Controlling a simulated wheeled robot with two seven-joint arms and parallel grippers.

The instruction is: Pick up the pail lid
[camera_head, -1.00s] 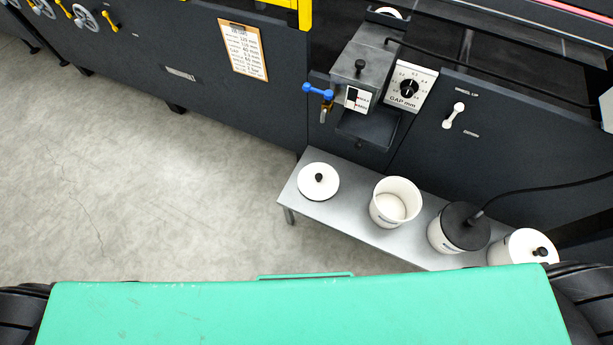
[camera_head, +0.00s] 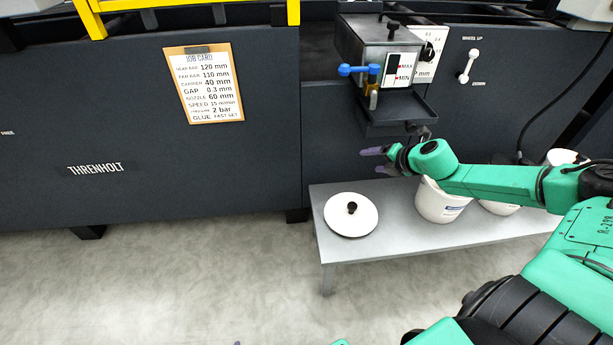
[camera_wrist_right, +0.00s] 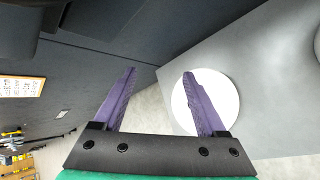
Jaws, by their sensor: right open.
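The pail lid (camera_head: 340,222) is a flat white disc with a black knob in its middle. It lies flat at the left end of the low grey bench. It also shows in the right wrist view (camera_wrist_right: 226,92), partly hidden behind one finger. My right gripper (camera_head: 376,160) is open and empty, with purple fingers. In the head view it appears above and slightly right of the lid, apart from it. In the wrist view its fingers (camera_wrist_right: 159,75) point past the lid's left side. Only a tiny purple tip, likely my left gripper (camera_head: 237,343), shows at the bottom edge.
A white pail (camera_head: 440,205) stands on the bench (camera_head: 400,232) right of the lid, partly behind my right arm. More containers stand farther right. The glue unit's dark tray (camera_head: 398,110) juts out above the bench. The floor to the left is clear.

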